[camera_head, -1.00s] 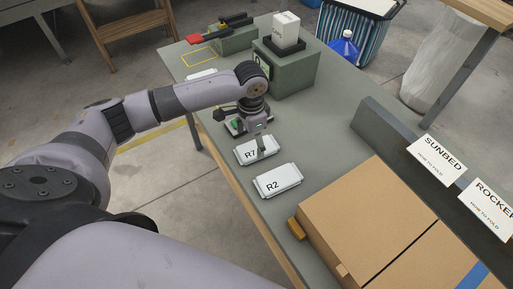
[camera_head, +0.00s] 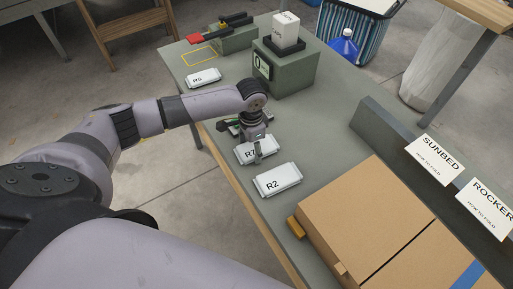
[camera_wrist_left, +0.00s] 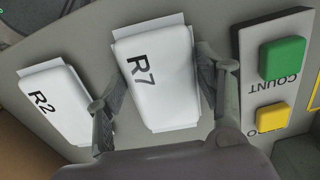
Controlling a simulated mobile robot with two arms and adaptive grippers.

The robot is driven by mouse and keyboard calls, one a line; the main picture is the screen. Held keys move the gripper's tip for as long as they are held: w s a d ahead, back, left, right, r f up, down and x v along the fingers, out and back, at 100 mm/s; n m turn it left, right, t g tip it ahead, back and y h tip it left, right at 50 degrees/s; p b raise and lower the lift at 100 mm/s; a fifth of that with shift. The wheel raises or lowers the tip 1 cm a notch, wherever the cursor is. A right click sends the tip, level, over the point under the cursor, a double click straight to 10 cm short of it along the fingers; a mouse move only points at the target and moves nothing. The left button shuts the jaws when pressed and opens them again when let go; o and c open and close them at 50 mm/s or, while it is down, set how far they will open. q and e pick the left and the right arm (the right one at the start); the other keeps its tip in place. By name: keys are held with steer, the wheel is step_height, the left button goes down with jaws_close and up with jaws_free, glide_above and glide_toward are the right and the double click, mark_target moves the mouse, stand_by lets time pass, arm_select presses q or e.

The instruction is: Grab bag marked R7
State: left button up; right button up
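The white bag marked R7 (camera_head: 244,154) lies flat on the green-grey table, partly hidden by my left gripper in the head view. My left gripper (camera_head: 256,156) is right over it, pointing down. In the left wrist view the R7 bag (camera_wrist_left: 155,80) lies between the two spread fingers of my left gripper (camera_wrist_left: 152,90). One finger is at each long side of the bag; I cannot tell whether they touch it. My right gripper is not in view.
The bag marked R2 (camera_head: 278,180) lies close by R7, and also shows in the left wrist view (camera_wrist_left: 55,105). A pad with a green button (camera_wrist_left: 283,58) and a yellow button (camera_wrist_left: 272,117) is on the other side. Another white bag (camera_head: 203,77) lies farther back. A cardboard box (camera_head: 365,220) stands at front right.

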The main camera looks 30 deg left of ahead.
arm_select(q)
steer(key=c, duration=0.7)
